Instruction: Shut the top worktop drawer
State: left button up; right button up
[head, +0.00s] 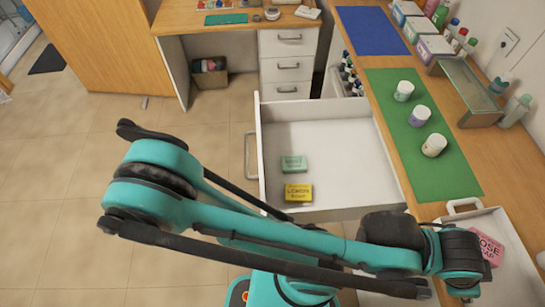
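The white worktop drawer (336,150) is pulled out to the left from under the wooden worktop (490,160). Its handle (250,156) is on the front panel at the left. A green soap box (293,164) and a yellow lemon soap box (298,193) lie inside. One of my teal arms crosses the lower part of the head view, over the drawer's near edge, with its elbow at left and its wrist end at lower right. Neither gripper's fingers can be made out.
Several white jars (419,115) stand on a green mat (440,165); a blue mat (372,30) lies farther back. A white tray (515,275) holds a pink soap box (486,247) at lower right. The tiled floor (90,140) left of the drawer is clear.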

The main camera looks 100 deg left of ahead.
aim_at(351, 173)
jog(key=k+l+u, duration=0.1)
jog(key=k+u, duration=0.2)
jog(key=u, duration=0.15)
jog(key=k+u, duration=0.45)
jog(key=i+u, duration=0.1)
jog(key=u, duration=1.95)
